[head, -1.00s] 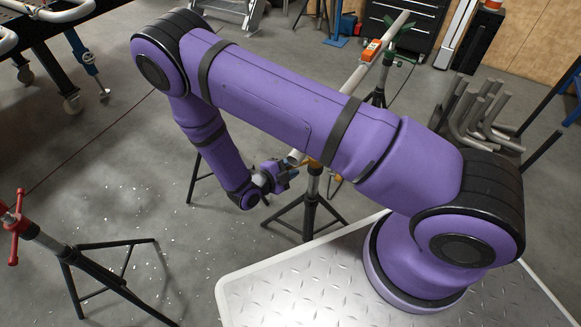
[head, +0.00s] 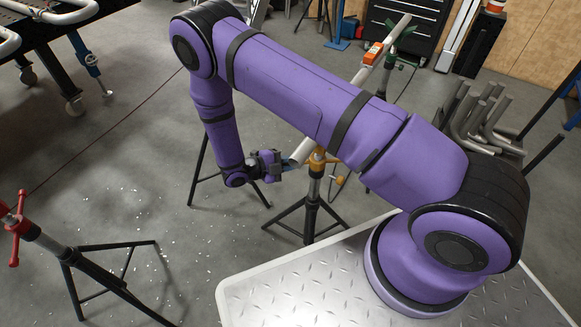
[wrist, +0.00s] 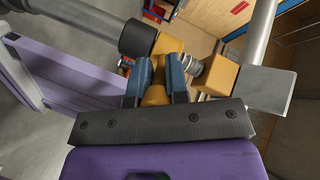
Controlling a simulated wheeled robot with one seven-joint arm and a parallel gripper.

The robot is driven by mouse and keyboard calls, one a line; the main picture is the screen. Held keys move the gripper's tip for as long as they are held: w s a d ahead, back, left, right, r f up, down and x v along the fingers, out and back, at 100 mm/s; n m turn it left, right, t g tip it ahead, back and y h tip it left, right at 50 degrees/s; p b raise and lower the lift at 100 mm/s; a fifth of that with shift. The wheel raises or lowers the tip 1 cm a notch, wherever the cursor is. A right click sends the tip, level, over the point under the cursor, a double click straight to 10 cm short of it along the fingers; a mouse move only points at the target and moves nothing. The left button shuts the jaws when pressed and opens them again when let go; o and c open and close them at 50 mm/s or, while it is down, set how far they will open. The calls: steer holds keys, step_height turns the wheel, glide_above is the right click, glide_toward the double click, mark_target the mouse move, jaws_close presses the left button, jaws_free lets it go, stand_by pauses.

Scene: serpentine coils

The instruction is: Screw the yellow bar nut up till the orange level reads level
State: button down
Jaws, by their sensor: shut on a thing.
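The yellow bar nut (wrist: 167,46) is on the threaded screw of the near stand, between a black collar and a yellow head block (wrist: 216,75). My gripper (wrist: 155,84) is shut on a yellow bar of this nut, one blue finger on each side. In the head view my gripper (head: 287,164) is at the left side of the stand's yellow head (head: 321,158). The orange level (head: 373,54) sits on the grey pipe (head: 395,32), which runs from this stand to the back. The level's bubble is too small to read.
A green-headed stand (head: 393,57) is under the pipe's far part. A red-handled stand (head: 18,220) is at the left. Bent pipes (head: 478,118) stand at the right. Open floor with white specks lies at the left centre.

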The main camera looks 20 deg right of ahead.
steer(key=shift+w+d+m+g+y, duration=0.6)
steer(key=shift+w+m+g, duration=0.2)
steer(key=shift+m+g, duration=0.65)
steer(key=shift+w+d+m+g+y, duration=0.7)
steer(key=shift+m+g, duration=0.4)
steer(key=shift+g, duration=0.65)
steer(key=shift+w+d+m+g+y, duration=0.45)
steer(key=shift+w+m+g, duration=0.4)
steer(key=shift+m+g, duration=0.6)
steer(key=shift+d+g, duration=0.15)
steer(key=shift+g, duration=0.1)
steer(key=c, duration=1.1)
jaws_free()
steer(key=v, duration=1.1)
steer(key=shift+s, duration=0.1)
steer(key=shift+r, duration=0.1)
